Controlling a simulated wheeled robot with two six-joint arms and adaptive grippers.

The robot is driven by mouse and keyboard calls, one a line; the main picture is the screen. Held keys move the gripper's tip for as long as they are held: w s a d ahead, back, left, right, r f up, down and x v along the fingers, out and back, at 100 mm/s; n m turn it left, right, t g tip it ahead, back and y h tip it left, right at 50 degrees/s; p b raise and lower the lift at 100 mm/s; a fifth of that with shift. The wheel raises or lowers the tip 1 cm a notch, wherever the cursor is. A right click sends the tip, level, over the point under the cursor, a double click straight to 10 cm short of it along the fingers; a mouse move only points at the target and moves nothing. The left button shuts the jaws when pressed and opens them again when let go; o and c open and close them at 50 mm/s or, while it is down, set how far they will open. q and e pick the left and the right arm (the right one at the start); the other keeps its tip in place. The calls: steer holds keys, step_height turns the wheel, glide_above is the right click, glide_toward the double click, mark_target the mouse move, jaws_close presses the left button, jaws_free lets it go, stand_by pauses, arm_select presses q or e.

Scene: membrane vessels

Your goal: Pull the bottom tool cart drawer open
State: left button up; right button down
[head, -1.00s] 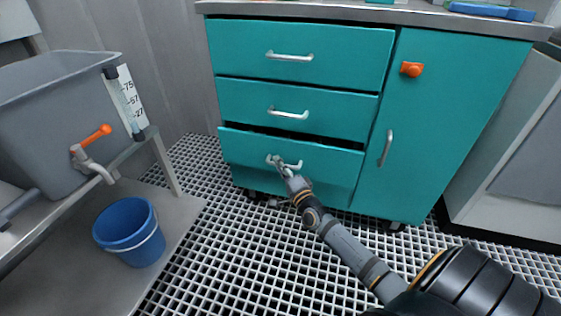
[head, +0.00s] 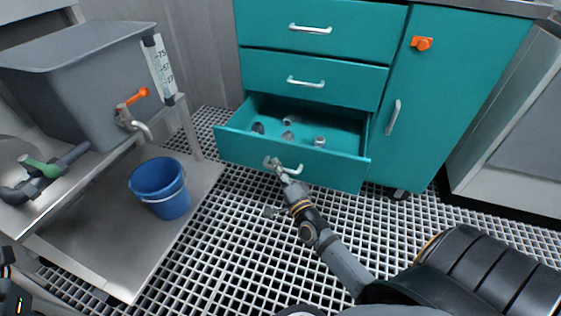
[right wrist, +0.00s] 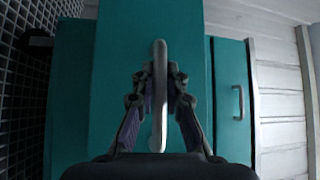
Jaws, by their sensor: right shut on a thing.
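The teal tool cart (head: 440,110) has three drawers on its left side. Its bottom drawer (head: 330,168) stands well out from the cart, and several small metallic items (head: 319,141) lie inside it. My right gripper (head: 280,166) is shut on the bottom drawer handle (head: 296,170), at the handle's left part. In the right wrist view the handle (right wrist: 159,95) runs between the two fingers. The upper drawers (head: 315,75) are closed. My left gripper is not clearly in view; only a dark part of mine shows at the lower left edge.
A grey tank (head: 90,85) with an orange-handled tap (head: 133,104) stands on a metal rack at left. A blue bucket (head: 160,188) sits on its lower shelf (head: 100,225). Grated floor (head: 225,235) lies in front of the drawer. The cart door with an orange knob (head: 421,43) is closed.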

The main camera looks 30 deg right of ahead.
steer(key=shift+s+a, duration=0.15)
steer(key=c, duration=1.4)
jaws_free()
steer(key=shift+o, duration=0.2)
steer(key=s+f, duration=0.1)
steer(key=s, duration=1.1)
steer(key=shift+a+f, duration=0.4)
steer(key=shift+w, duration=0.1)
